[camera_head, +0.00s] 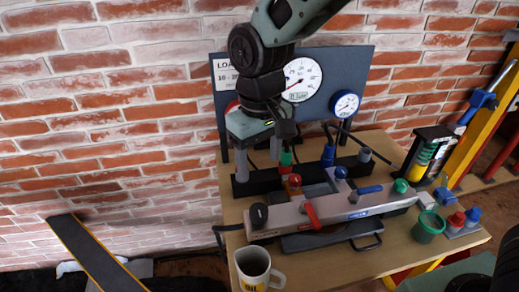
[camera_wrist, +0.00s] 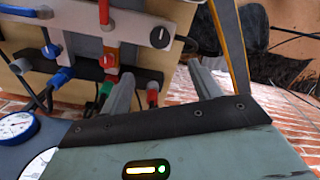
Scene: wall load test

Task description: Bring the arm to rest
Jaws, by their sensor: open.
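My arm comes down from the top of the head view, in front of a dark gauge panel (camera_head: 230,88). My gripper (camera_head: 258,160) points downward above the back part of a test bench. Its two grey fingers stand apart with nothing between them. In the wrist view the open gripper (camera_wrist: 162,80) shows both fingers, with the bench fittings beyond and beside them. Whether a fingertip touches any fitting cannot be told.
A wooden table (camera_head: 215,262) carries the grey bench (camera_head: 335,211) with red, blue and green knobs. A white mug (camera_head: 252,268) stands at the front left, a green cup (camera_head: 428,228) at the right. A brick wall (camera_head: 120,130) is behind. Space left of the table is freer.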

